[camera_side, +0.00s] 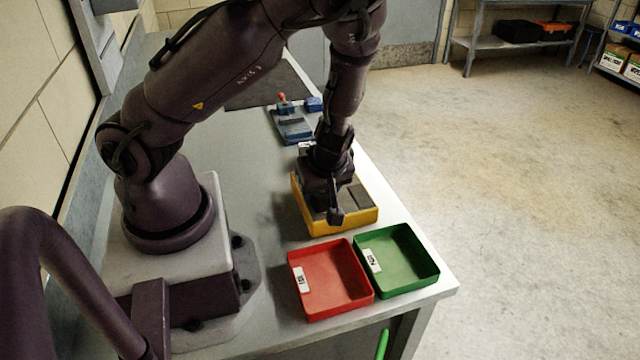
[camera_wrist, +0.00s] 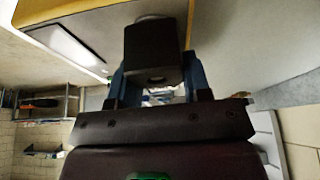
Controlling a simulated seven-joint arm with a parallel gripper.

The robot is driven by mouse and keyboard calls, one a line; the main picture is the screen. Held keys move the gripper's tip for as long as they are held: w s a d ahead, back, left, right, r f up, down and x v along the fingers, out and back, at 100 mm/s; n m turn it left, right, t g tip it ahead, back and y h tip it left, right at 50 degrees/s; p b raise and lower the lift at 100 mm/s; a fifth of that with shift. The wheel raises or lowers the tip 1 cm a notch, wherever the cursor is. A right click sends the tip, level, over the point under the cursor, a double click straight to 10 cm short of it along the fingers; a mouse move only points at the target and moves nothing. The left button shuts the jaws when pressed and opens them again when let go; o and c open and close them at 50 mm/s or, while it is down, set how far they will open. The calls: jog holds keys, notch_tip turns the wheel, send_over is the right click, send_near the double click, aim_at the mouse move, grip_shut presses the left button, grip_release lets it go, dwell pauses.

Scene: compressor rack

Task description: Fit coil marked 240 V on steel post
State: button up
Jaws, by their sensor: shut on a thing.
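My gripper (camera_side: 333,205) is low over the yellow tray (camera_side: 345,224) in the side view. In the wrist view its two blue fingers (camera_wrist: 155,84) are shut on a dark, boxy coil (camera_wrist: 152,52). A pale round edge shows at the coil's far end. No 240 V marking on it can be read. The side view does not show clearly whether the coil is clear of the tray. A blue-grey fixture (camera_side: 292,128) stands behind the tray on the bench. I cannot make out a steel post.
A red bin (camera_side: 334,305) and a green bin (camera_side: 415,284) with white labels stand in front of the yellow tray. A small blue item (camera_side: 314,104) and a red-topped part (camera_side: 283,99) are by the fixture. The bench (camera_side: 215,130) left of the fixture is clear.

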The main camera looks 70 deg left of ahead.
jog(key=o, duration=1.5)
jog(key=shift+r, duration=3.5)
